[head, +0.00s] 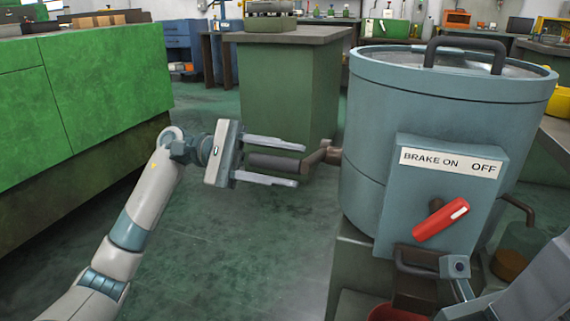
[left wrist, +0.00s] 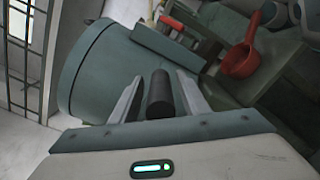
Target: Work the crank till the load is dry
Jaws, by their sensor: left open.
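The crank is a dark cylindrical grip (head: 272,162) on a brown cranked arm (head: 320,154) at the left side of a blue-grey drum (head: 400,120). My left gripper (head: 300,164) is open, with one finger on each side of the grip and visible gaps. In the left wrist view the dark grip (left wrist: 160,94) stands between the two fingers. The red brake lever (head: 440,220) on the drum's front plate slants up to the right, its white-marked end below the word OFF. Part of my right arm (head: 525,298) shows at lower right; its fingers are not clear. The load is hidden inside.
A dark loop handle (head: 466,50) rises over the drum's top. A red vessel (head: 392,313) is partly visible under the drum; a red pan (left wrist: 240,62) shows in the left wrist view. A green cabinet (head: 90,95) stands left, with open floor between.

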